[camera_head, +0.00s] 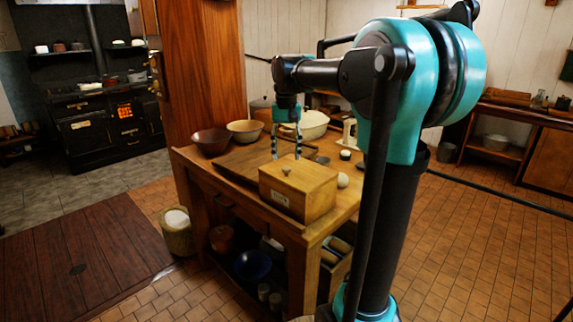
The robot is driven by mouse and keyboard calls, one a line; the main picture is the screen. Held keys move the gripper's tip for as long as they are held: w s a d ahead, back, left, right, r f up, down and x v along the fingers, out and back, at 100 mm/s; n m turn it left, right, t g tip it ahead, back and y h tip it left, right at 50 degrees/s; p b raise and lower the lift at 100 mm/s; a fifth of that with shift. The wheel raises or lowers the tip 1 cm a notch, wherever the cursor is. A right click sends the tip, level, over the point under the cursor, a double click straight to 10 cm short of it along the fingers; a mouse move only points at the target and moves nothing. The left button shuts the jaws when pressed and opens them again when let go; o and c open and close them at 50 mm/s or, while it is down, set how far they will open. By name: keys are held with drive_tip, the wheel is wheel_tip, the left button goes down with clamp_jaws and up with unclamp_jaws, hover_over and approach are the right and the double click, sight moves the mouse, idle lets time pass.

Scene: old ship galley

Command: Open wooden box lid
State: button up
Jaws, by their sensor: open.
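A light wooden box (299,189) stands at the near end of the wooden table. Its flat top lid (298,170) looks shut and has a small dark spot on it. My gripper (286,156) points down over the box, close to the lid's rear part. Its two fingers are spread apart with nothing between them. I cannot tell whether the fingertips touch the lid or stand behind it.
A dark bowl (211,141), a lighter bowl (245,131) and a cutting board (240,158) lie behind and left of the box. A pale round item (342,180) sits close to its right. A white mug (350,132) stands farther back. A wooden post (200,70) rises behind the table.

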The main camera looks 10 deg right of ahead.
sight(286, 168)
drive_tip(key=shift+f, duration=2.2)
clamp_jaws()
